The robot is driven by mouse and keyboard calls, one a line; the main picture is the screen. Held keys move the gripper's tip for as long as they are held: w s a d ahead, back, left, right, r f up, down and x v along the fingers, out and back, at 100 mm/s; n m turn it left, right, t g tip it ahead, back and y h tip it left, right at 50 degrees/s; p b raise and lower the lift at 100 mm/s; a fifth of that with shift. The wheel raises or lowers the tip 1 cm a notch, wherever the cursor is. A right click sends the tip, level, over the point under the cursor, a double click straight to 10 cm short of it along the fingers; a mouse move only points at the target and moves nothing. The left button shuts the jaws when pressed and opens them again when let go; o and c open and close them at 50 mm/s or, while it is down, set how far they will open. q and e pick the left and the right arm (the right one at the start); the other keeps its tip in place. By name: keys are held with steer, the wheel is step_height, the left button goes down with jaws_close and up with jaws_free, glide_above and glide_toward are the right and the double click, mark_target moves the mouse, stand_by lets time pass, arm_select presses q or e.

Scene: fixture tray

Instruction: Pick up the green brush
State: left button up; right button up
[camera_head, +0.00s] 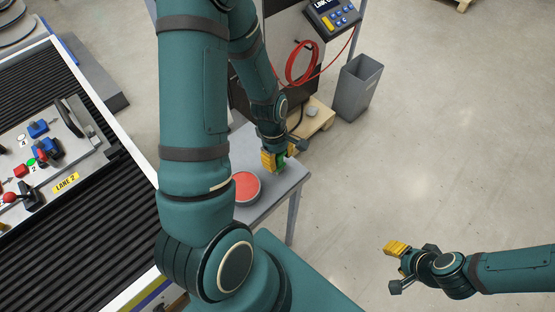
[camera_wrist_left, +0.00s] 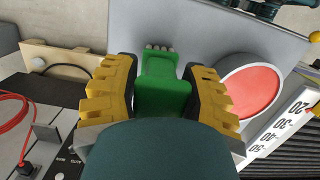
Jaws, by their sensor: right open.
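The green brush (camera_wrist_left: 163,85) sits between the two yellow fingers of my left gripper (camera_wrist_left: 168,90) in the left wrist view, with its pale bristle end pointing away. Both fingers appear to press against the sides of its body. In the head view my left gripper (camera_head: 274,160) is over the small grey table, and only a sliver of the green brush (camera_head: 281,165) shows. I cannot tell whether the brush touches the table. My right gripper (camera_head: 396,262) is open and empty above the bare floor at lower right.
A round red-topped object (camera_head: 246,187) is on the grey table (camera_head: 270,194) beside my left gripper. A grey bin (camera_head: 356,88) and a machine with a red hose (camera_head: 302,64) stand behind. A ribbed conveyor (camera_head: 110,195) with a fixture tray is at left. Floor at right is clear.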

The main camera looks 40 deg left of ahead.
arm_select(q)
jaws_close()
